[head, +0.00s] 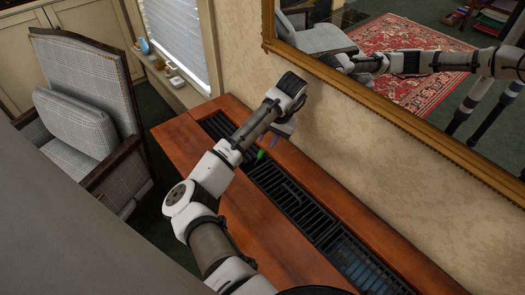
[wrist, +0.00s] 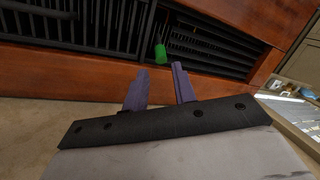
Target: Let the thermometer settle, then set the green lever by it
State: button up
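The green lever (head: 261,154) stands up from the dark slatted grille let into the wooden ledge. In the wrist view the green lever (wrist: 160,53) shows just beyond my fingertips, roughly in line with the gap between them. My gripper (wrist: 159,68) has two purple fingers, spread apart with nothing between them. In the head view my gripper (head: 274,141) is near the wall side of the ledge, close to the lever; its fingers are small and partly hidden by the wrist. I cannot make out a thermometer in either view.
The long black grille (head: 300,208) runs along the wooden ledge (head: 268,227). A gold-framed mirror (head: 400,111) hangs on the wall at right and reflects my arm. A checked armchair (head: 85,110) stands at left. A sill (head: 178,90) with small items is by the window.

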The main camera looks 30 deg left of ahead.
aim_at(262, 152)
jog(key=p+x, duration=0.1)
jog(key=x, duration=0.7)
jog(key=shift+f, duration=0.1)
grip_shut()
